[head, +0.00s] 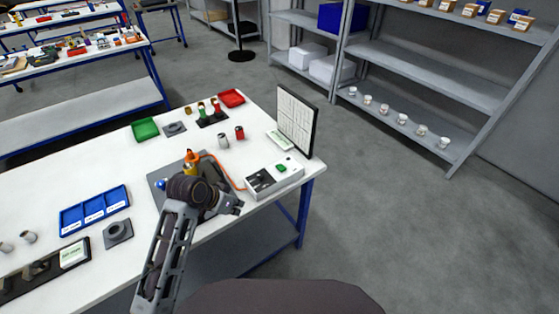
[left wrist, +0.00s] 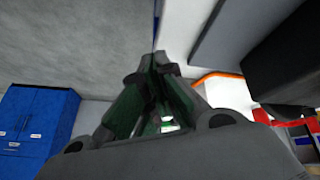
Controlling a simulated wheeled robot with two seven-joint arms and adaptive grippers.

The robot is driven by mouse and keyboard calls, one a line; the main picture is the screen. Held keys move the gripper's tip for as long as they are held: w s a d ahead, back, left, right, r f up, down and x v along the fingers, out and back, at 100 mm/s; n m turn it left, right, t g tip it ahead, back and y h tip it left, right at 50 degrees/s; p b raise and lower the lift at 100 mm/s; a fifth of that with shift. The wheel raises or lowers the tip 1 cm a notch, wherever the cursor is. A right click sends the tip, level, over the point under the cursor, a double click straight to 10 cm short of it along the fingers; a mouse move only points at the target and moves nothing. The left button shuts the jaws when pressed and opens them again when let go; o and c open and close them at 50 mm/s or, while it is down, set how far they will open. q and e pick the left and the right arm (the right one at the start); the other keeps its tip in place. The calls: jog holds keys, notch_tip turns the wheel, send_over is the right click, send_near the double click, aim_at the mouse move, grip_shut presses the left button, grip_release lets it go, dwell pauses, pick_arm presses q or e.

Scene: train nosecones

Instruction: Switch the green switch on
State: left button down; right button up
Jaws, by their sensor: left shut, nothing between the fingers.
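The green switch (head: 281,168) sits on top of a white box (head: 290,178) near the right end of the white table. A dark panel (head: 260,182) is on the box's left part. Whether the switch is on or off is too small to tell. My left gripper (head: 238,205) is shut and empty, at the table's front edge, left of and nearer to me than the box, apart from it. In the left wrist view the closed fingers (left wrist: 160,62) point upward in the picture. My right gripper is in neither view.
An orange cable (head: 222,169) runs from an orange-topped device (head: 192,158) to the box. A dark-framed upright board (head: 297,122) stands behind the box. A blue tray (head: 94,210) lies to the left. Floor to the right of the table is clear.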

pick_arm(q)
jog(key=w+d+r+m+h, duration=0.2)
jog(key=w+d+r, duration=0.1)
jog(key=w+r, duration=0.4)
jog(key=w+d+r+m+h, duration=0.2)
jog(key=w+d+r, duration=0.2)
jog(key=w+r, duration=0.3)
jog(key=shift+w+r+m, duration=0.2)
jog(key=shift+r+m, duration=0.1)
jog(key=shift+d, duration=0.1)
jog(key=p, duration=0.1)
send_over(280, 167)
jog(key=f, duration=0.6)
jog(key=shift+a+f, duration=0.3)
jog(key=shift+a, duration=0.1)
jog(key=f, duration=0.1)
jog(key=f+p, duration=0.1)
jog(key=shift+s+d+f, duration=0.1)
jog(key=shift+d+f, duration=0.2)
jog(key=shift+f, duration=0.1)
jog(key=shift+s+f, duration=0.1)
jog(key=shift+f, duration=0.75)
